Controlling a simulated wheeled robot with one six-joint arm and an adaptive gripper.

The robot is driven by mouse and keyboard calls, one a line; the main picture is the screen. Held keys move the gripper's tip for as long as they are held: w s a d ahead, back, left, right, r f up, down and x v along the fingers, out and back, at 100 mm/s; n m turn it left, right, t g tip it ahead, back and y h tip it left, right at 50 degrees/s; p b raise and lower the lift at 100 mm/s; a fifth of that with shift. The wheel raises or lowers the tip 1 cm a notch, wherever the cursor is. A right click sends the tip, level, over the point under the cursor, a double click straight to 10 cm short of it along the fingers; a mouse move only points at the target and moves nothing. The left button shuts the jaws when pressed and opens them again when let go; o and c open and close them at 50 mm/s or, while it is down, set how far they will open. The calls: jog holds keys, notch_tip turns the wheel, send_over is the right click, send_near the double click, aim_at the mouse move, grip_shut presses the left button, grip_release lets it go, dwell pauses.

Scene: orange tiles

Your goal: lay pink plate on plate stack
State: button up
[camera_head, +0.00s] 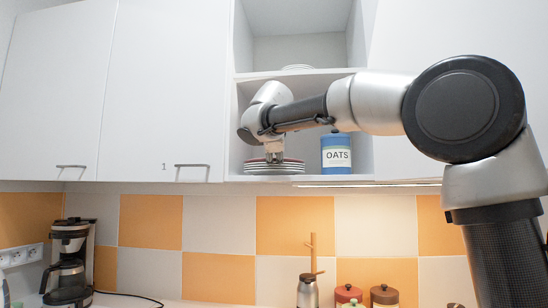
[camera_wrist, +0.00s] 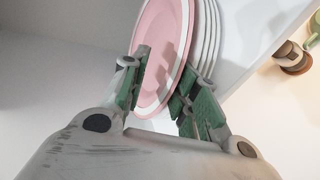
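The pink plate (camera_wrist: 158,55) has a white rim and lies against the stack of white plates (camera_wrist: 208,40) in the wrist view, apparently on top of it. In the head view the plate stack (camera_head: 290,169) sits on the lower cupboard shelf, below my gripper (camera_head: 274,158). In the wrist view my gripper (camera_wrist: 165,83) has its fingers apart, one on each side of the pink plate's near edge. A gap shows between the fingers, and they do not look clamped on the plate. Small contact at the fingertips is hard to see.
A blue and white OATS canister (camera_head: 336,154) stands right of the stack. The upper shelf (camera_head: 318,71) is above my wrist, and a cupboard side wall is close on the left.

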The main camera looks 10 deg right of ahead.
jog(key=shift+s, duration=0.1)
jog(key=v, duration=1.1)
jog(key=shift+s+r, duration=0.25)
jog(key=shift+s, duration=0.1)
jog(key=shift+a, duration=0.1)
jog(key=s+d+f+m+g+y, duration=0.1)
jog(key=s+f+m+g, duration=0.1)
jog(key=f, duration=0.8)
jog(key=s+d+f+m+g+y, duration=0.1)
jog(key=s+f+m+g, duration=0.15)
jog(key=f, duration=0.65)
jog(key=s+d+f+m+g, duration=0.2)
jog(key=s+d+f+m, duration=0.4)
jog(key=s+d+f, duration=0.4)
jog(key=s+d+f+m+g, duration=0.2)
jog(key=s+d+f+m, duration=0.4)
jog(key=s+d+f, duration=0.4)
jog(key=shift+s+d+f+y, duration=0.2)
jog(key=shift+s+f+y, duration=0.2)
jog(key=shift+s+f, duration=1.7)
